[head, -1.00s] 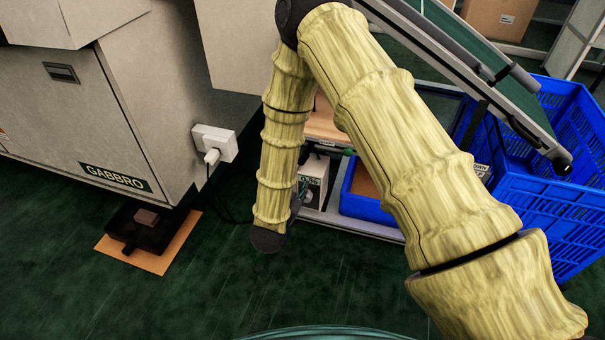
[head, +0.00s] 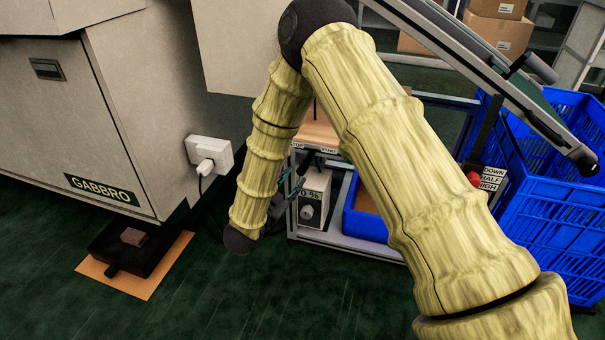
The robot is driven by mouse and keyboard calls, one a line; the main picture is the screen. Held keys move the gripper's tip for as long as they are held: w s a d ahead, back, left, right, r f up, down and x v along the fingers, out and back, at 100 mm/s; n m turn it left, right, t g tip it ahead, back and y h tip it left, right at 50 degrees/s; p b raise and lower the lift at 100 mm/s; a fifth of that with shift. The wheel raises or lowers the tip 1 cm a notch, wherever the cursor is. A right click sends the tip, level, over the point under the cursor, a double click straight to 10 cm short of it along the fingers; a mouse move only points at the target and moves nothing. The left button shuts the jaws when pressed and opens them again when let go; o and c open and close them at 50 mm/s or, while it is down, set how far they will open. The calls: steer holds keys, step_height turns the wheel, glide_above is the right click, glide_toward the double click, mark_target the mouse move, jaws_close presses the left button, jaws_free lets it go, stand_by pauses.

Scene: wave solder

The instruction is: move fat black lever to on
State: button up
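I cannot pick out a fat black lever marked with an on position. A dark upright bar (head: 486,125) stands at the right by a label plate (head: 493,178) reading DOWN, HALF, HIGH, with a red part (head: 474,179) beside it. A thin dark rod (head: 315,108) rises over the wooden top of the bench, which has small STOP and START labels on its front edge. My gripper (head: 287,193) shows only partly, behind my yellow-sleeved arm and just left of a small pale box with a dial (head: 313,198). Its fingers are too hidden to tell their state.
A grey GABBRO cabinet (head: 75,120) stands at the left, with a white plug and socket (head: 209,153) on its side. A black pedal (head: 130,245) lies on an orange mat. Blue crates (head: 555,190) stand at the right below a sloping conveyor. The green floor in front is clear.

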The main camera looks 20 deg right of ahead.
mark_target(300, 173)
steer(key=b+x, duration=0.2)
steer(key=x, duration=0.3)
steer(key=shift+d+f, duration=0.1)
steer(key=shift+f, duration=0.05)
steer(key=shift+x, duration=0.95)
jaws_close()
